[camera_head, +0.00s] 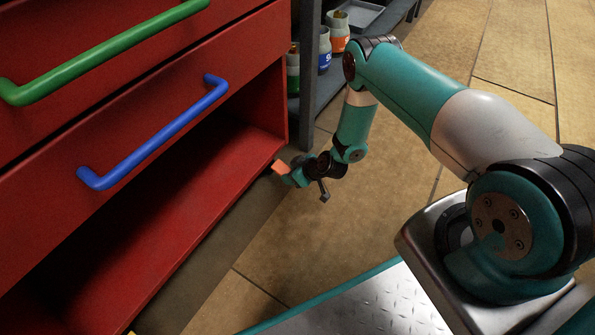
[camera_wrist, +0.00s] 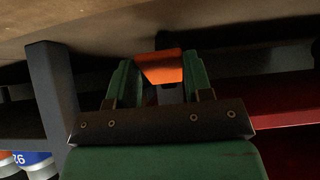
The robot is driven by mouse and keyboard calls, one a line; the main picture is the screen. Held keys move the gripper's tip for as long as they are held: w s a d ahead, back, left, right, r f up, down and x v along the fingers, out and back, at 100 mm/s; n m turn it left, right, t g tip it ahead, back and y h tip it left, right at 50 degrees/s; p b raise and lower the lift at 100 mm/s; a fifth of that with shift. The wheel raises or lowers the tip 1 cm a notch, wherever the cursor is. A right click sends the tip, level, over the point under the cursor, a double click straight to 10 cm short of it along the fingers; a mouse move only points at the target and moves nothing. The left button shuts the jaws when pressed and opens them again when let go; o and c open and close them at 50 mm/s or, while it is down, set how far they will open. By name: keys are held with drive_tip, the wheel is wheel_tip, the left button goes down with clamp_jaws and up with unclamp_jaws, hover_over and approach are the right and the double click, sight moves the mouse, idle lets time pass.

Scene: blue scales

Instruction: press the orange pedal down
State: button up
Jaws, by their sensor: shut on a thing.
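The orange pedal (camera_head: 280,167) shows at the lower right corner of the red cabinet, close to the floor. In the wrist view the orange pedal (camera_wrist: 161,68) lies between the two green fingers of my gripper (camera_wrist: 160,78), one finger on each side. My gripper (camera_head: 289,175) is shut on it, reaching in low from the right. The fingers partly hide the pedal's sides, and how far the pedal is down cannot be told.
The red cabinet (camera_head: 262,118) has a green handle (camera_head: 110,50) and a blue handle (camera_head: 150,140) above an open lower space. A grey shelf (camera_head: 312,60) with several labelled jars (camera_head: 338,32) stands behind it.

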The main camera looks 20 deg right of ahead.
drive_tip(key=o, duration=1.3)
drive_tip(key=shift+p+v, duration=4.95)
drive_tip(key=shift+v, duration=3.8)
